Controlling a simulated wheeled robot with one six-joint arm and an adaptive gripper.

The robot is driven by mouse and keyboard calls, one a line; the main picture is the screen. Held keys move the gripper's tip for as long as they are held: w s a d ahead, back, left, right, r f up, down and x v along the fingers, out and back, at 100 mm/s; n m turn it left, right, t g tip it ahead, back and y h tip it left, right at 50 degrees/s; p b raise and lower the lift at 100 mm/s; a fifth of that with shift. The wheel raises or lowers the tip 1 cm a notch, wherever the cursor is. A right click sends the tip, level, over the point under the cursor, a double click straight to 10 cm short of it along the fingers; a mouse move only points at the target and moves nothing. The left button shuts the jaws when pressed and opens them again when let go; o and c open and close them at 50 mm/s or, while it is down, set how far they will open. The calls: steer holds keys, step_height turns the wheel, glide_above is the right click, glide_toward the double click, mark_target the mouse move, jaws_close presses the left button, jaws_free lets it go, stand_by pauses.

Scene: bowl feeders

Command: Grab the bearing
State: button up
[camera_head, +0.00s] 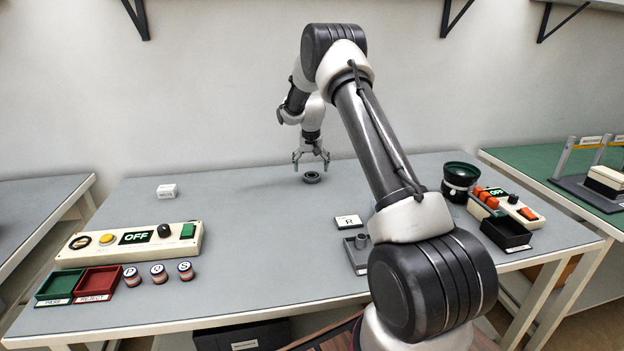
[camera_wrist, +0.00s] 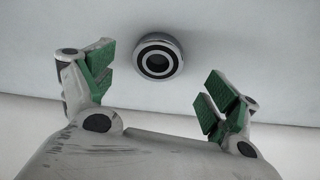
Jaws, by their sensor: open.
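The bearing (camera_head: 312,177) is a dark ring lying flat on the grey table top. In the wrist view the bearing (camera_wrist: 158,57) has a silver rim, black and light rings and a dark centre. My gripper (camera_head: 311,161) is above and just behind the bearing in the head view, pointing down. In the wrist view my gripper (camera_wrist: 155,85) is open, with green pads on both fingers and nothing between them. The bearing lies beyond the fingertips there, roughly centred between them, and is not touched.
A control panel (camera_head: 130,243), a green tray (camera_head: 60,286) and a red tray (camera_head: 98,284) are front left. A black bowl feeder (camera_head: 460,178) is at right. The table around the bearing is clear.

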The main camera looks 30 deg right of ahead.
mark_target(312, 175)
steer(key=x, duration=0.4)
steer(key=shift+w+d+f, duration=0.15)
steer(key=shift+d+f, duration=0.05)
steer(key=shift+f, duration=0.05)
steer(key=shift+c, duration=0.5)
steer(key=c, duration=1.1)
